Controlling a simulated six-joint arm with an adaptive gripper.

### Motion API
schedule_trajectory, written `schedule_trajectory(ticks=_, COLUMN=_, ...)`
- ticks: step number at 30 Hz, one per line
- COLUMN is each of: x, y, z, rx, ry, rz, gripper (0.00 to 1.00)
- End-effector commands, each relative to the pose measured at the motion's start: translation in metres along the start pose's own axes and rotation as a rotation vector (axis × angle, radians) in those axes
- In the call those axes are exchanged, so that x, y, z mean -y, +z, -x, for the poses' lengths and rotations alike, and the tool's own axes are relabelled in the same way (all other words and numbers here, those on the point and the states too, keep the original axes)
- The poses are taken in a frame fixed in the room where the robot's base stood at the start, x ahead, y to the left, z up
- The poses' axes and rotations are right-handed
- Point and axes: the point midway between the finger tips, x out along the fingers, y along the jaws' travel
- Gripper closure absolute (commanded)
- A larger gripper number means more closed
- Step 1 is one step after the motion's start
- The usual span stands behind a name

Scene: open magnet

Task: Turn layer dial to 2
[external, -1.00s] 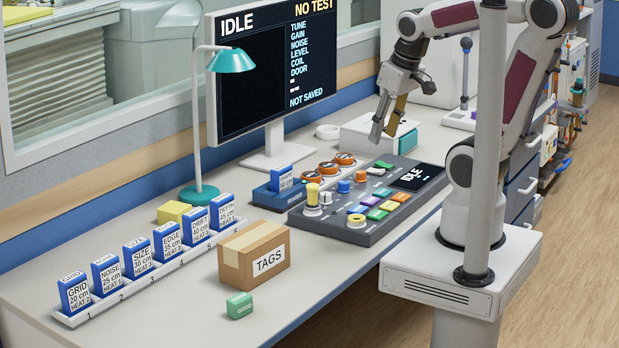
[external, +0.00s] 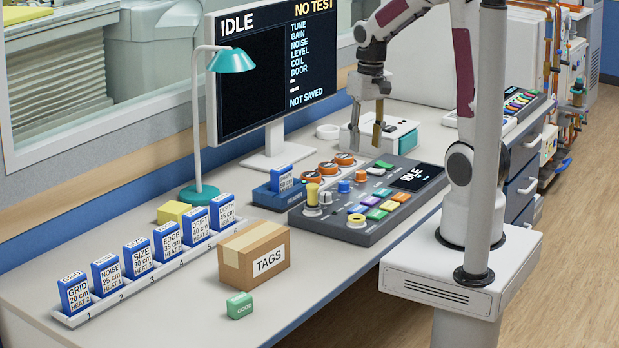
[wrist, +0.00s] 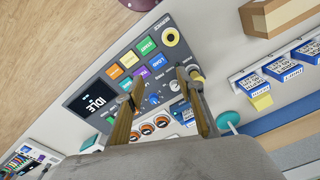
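The grey console (external: 375,230) lies on the desk, with its screen reading IDLE, colored buttons and several knobs. Its knobs include a tall yellow one (external: 312,193), a blue one (external: 343,187) and an orange one (external: 360,176). Three round orange dials (external: 327,168) sit in a row along the back. I cannot read which one is the layer dial or its setting. My gripper (external: 366,150) is open and empty, pointing down above the back of the console. In the wrist view the blue knob (wrist: 155,99) shows between my fingers, and the fingers hide parts of the console.
A monitor (external: 265,75) reading IDLE and NO TEST stands behind. A white box (external: 400,132) with a teal end lies beyond the console. A teal lamp (external: 200,192), a TAGS carton (external: 254,258) and a rack of blue cards (external: 150,270) stand left.

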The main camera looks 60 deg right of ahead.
Motion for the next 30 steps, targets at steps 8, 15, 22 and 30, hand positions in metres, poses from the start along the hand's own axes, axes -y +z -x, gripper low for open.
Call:
schedule_trajectory(ticks=8, x=-0.017, y=-0.035, z=-0.032, rx=0.053, ry=0.004, rz=-0.103, gripper=0.62)
schedule_trajectory(ticks=15, x=-0.034, y=-0.065, z=-0.063, rx=0.088, ry=0.006, rz=-0.197, gripper=0.62)
schedule_trajectory(ticks=22, x=-0.049, y=-0.094, z=-0.094, rx=0.110, ry=0.007, rz=-0.294, gripper=0.62)
schedule_trajectory(ticks=30, x=-0.060, y=-0.131, z=-0.118, rx=0.096, ry=0.004, rz=-0.401, gripper=0.62)
